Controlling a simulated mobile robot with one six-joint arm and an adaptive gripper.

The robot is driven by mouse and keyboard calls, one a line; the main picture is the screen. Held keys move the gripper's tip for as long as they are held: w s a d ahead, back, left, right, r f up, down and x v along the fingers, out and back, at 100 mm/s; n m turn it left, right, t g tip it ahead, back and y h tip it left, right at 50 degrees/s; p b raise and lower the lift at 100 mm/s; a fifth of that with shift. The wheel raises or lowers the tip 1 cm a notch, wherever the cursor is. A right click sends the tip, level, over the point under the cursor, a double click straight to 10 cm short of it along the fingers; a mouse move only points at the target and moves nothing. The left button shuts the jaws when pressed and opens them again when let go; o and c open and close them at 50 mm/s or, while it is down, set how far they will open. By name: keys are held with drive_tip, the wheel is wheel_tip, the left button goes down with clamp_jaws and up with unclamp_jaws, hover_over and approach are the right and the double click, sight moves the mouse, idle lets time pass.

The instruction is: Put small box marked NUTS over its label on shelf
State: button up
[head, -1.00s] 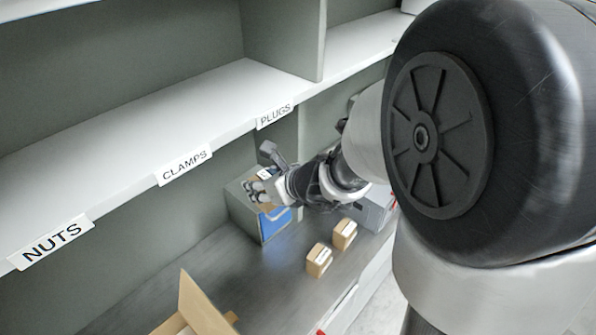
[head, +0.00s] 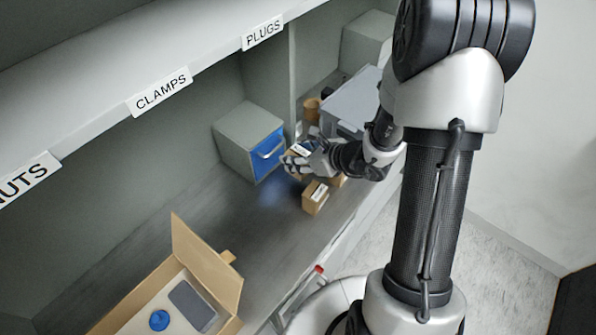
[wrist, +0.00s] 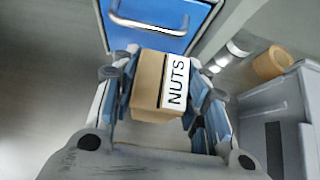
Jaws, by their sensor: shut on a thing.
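The small box marked NUTS (wrist: 150,85) is a brown carton with a white label, seen between the fingers in the wrist view. My gripper (head: 296,162) is shut on it, beside the blue-fronted cabinet. In the head view the box (head: 301,149) is partly hidden by the fingers. The NUTS label (head: 24,180) is on the front edge of the upper shelf (head: 110,70) at the far left, partly cut off by the picture edge.
CLAMPS (head: 160,91) and PLUGS (head: 262,33) labels are further right on the shelf edge. A grey cabinet with a blue drawer (head: 266,151) stands behind my gripper. Another small carton (head: 315,197) is in front. An open carton (head: 205,262) stands at lower left. A grey bin (head: 352,103) is at right.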

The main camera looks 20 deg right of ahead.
drive_tip(key=shift+f+b, duration=0.75)
drive_tip(key=shift+f, duration=1.65)
drive_tip(key=shift+f, duration=0.2)
drive_tip(key=o, duration=1.3)
drive_tip(key=shift+r, duration=0.1)
